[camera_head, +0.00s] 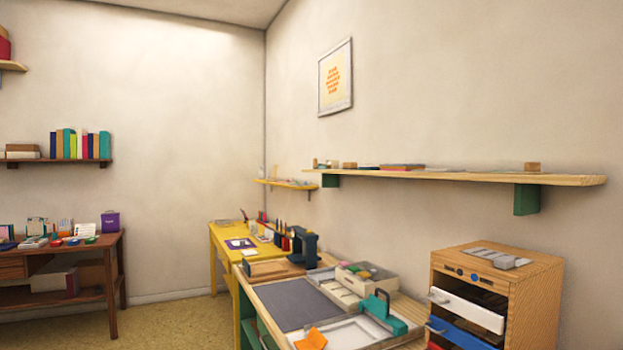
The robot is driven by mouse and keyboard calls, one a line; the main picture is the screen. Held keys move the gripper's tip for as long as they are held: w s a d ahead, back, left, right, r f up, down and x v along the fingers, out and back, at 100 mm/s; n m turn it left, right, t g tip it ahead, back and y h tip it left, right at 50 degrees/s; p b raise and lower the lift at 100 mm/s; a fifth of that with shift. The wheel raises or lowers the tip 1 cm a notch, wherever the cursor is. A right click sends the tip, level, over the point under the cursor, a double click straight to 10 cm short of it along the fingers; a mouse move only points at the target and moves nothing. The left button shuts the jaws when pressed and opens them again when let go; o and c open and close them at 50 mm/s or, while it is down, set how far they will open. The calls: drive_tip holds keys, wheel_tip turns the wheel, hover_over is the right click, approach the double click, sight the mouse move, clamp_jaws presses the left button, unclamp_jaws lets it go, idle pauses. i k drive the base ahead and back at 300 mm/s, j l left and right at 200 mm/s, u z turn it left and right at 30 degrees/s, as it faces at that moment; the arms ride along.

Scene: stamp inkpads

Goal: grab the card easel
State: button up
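I cannot tell for certain which thing is the card easel. An upright card-like piece (37,226) stands on the dark brown desk (118,252) at the far left and may be a card on an easel. A white tilted piece (85,230) stands to its right on the same desk. Both are small and far off. An orange folded piece (311,339) lies at the near edge of the work table. My gripper is not in view.
A purple box (110,221) stands at the desk's right end. A work table with a grey mat (295,303) and a teal tool (382,313) is near centre. A wooden drawer cabinet (541,306) stands at right. Floor (170,318) shows clear between desk and tables.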

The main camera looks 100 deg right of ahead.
sight(274, 177)
drive_tip(key=z, duration=3.45)
drive_tip(key=u, duration=0.65)
drive_tip(key=i+u, duration=0.45)
drive_tip(key=i, duration=0.6)
drive_tip(key=i+j, duration=0.1)
drive_tip(key=i, duration=3.55)
